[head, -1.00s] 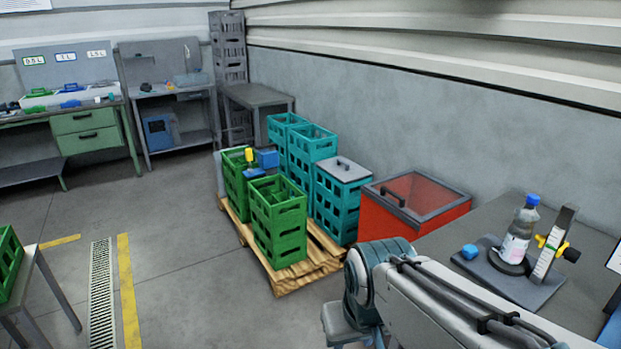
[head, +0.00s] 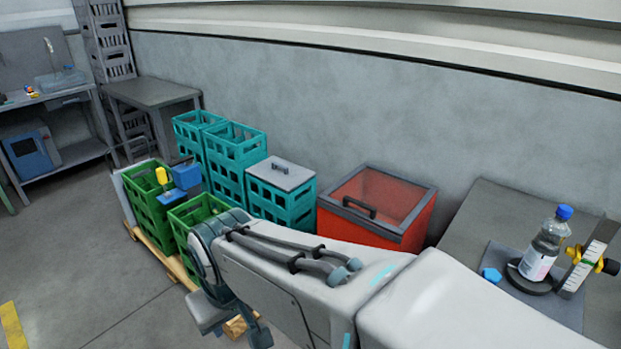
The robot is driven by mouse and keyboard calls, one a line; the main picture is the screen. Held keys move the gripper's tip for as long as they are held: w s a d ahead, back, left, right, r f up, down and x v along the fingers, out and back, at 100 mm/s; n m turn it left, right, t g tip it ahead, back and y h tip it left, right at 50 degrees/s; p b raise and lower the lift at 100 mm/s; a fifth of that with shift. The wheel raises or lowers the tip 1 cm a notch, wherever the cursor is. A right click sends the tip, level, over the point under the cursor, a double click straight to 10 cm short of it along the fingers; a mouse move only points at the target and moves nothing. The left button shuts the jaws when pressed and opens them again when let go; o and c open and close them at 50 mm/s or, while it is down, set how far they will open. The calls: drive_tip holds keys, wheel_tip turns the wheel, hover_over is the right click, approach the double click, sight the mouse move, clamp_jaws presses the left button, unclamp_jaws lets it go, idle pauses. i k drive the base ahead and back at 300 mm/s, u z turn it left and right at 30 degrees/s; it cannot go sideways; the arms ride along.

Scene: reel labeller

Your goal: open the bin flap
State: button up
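The red bin (head: 375,234) stands against the wall at the middle right of the head view. Its flap (head: 380,193) is a reddish see-through panel in a dark frame, and it lies closed over the top. A dark bar handle (head: 359,207) sits near the flap's front edge. My arm reaches across the lower part of the view, in front of the bin, and hides part of the bin's lower front. My gripper cannot be made out in this view.
A table (head: 480,205) with a bottle (head: 546,245) and a labelled scale (head: 588,262) stands right of the bin. Teal crates (head: 281,205) with a grey lid stand to its left. Green crates (head: 148,202) stand on a pallet. Open floor lies at lower left.

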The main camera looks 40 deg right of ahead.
sight(371, 219)
drive_tip(key=z, duration=0.6)
drive_tip(key=i, duration=0.95)
drive_tip(key=z, duration=1.35)
drive_tip(key=i, duration=0.25)
drive_tip(key=z, duration=0.1)
